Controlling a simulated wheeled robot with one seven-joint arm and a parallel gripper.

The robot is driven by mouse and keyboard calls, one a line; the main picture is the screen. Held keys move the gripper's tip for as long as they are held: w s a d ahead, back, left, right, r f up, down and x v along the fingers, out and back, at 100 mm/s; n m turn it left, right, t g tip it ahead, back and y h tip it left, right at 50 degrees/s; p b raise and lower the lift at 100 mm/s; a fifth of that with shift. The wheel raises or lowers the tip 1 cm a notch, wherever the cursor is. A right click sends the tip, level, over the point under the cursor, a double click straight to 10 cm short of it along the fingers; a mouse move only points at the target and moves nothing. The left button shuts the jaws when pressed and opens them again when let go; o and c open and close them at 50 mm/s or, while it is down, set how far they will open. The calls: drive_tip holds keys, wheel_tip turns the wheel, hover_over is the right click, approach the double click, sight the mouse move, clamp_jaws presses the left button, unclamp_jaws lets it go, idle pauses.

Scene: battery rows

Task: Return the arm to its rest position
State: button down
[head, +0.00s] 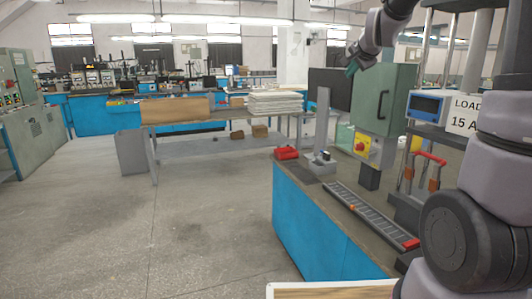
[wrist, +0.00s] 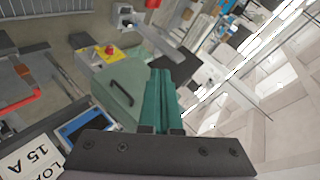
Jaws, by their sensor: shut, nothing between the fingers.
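My gripper (head: 352,68) is raised high at the upper right of the head view, above the blue bench and close in the picture to the green cabinet (head: 383,98). In the wrist view its teal fingers (wrist: 161,98) are together with nothing between them. My arm reaches up along the right side of the head view and bends over at the top. The green cabinet also shows in the wrist view (wrist: 107,92), beyond the fingers.
A "LOAD 15 A" sign (head: 464,115) stands near my arm. Open floor (head: 200,225) lies at left.

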drive_tip(key=s+a+n+g, duration=0.1)
drive_tip(key=s+n, duration=0.1)
drive_tip(key=s, duration=0.8)
drive_tip(key=s+a+n+g+y, duration=0.1)
drive_tip(key=s+n+g, duration=0.1)
drive_tip(key=s, duration=0.8)
drive_tip(key=shift+s+a+n, duration=0.15)
drive_tip(key=shift+s+n, duration=0.25)
drive_tip(key=shift+n, duration=0.2)
drive_tip(key=c, duration=1.5)
unclamp_jaws()
drive_tip(key=s+f+n, duration=0.1)
drive_tip(key=s, duration=0.3)
drive_tip(key=s+f+g, duration=0.1)
drive_tip(key=s, duration=0.3)
drive_tip(key=s+f+n, duration=0.1)
drive_tip(key=s, duration=0.3)
drive_tip(key=shift+s+a+f+n+g+y, duration=0.2)
drive_tip(key=shift+a+f+n+g+y, duration=0.1)
drive_tip(key=shift+g+y, duration=0.1)
drive_tip(key=shift+c, duration=0.2)
drive_tip(key=o, duration=0.5)
drive_tip(key=shift+s+f, duration=0.15)
drive_tip(key=shift+s, duration=0.3)
drive_tip(key=shift+o, duration=1.2)
drive_tip(key=shift+s+f, duration=0.1)
drive_tip(key=shift+d, duration=0.1)
